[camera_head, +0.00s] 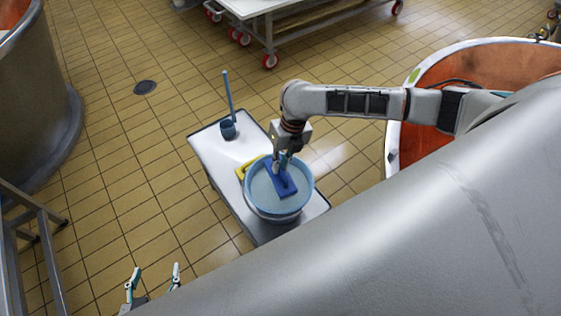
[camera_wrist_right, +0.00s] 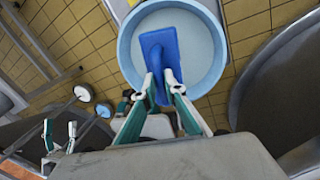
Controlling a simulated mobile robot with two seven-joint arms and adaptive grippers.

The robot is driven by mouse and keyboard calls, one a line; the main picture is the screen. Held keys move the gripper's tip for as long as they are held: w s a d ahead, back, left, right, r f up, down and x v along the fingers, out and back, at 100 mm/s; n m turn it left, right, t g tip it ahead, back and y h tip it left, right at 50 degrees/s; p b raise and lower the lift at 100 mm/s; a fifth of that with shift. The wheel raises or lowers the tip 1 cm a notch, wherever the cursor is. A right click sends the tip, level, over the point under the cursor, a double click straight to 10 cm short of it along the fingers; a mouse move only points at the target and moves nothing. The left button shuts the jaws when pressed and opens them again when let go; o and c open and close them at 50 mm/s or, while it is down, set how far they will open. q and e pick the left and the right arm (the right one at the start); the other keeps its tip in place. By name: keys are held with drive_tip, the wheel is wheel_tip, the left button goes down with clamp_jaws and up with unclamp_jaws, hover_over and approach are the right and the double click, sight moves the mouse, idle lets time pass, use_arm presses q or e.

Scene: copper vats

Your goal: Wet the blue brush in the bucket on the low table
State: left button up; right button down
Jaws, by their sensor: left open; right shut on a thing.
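The blue brush (camera_head: 284,183) is held over the light-blue bucket (camera_head: 249,199) on the low table (camera_head: 211,149). My right gripper (camera_head: 281,165) is shut on the brush. In the right wrist view the brush (camera_wrist_right: 160,47) lies within the outline of the bucket (camera_wrist_right: 127,60), between the two fingertips of the right gripper (camera_wrist_right: 162,78). Pale water fills the bucket; I cannot tell how deep the brush sits in it. My left gripper (camera_head: 153,277) is open and empty at the bottom left of the head view, apart from the table.
A small blue pot with an upright handle (camera_head: 228,128) stands at the table's far end. A yellow object (camera_head: 242,170) lies beside the bucket, partly hidden. A copper-lined vat (camera_head: 430,75) is at right, a wheeled cart (camera_head: 262,8) behind.

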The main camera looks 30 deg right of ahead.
wheel_tip(320, 180, down, 6)
drive_tip(key=b, duration=0.3)
drive_tip(key=shift+f, duration=0.25)
use_arm(q)
drive_tip(key=f, duration=0.4)
drive_tip(key=shift+s+a+f, duration=0.15)
drive_tip(key=shift+s+a, duration=0.05)
drive_tip(key=shift+a, duration=0.1)
use_arm(e)
drive_tip(key=shift+f, duration=0.35)
use_arm(q)
drive_tip(key=shift+w+r, duration=0.15)
drive_tip(key=shift+r, duration=0.1)
drive_tip(key=shift+f, duration=0.1)
use_arm(e)
drive_tip(key=shift+r, duration=0.15)
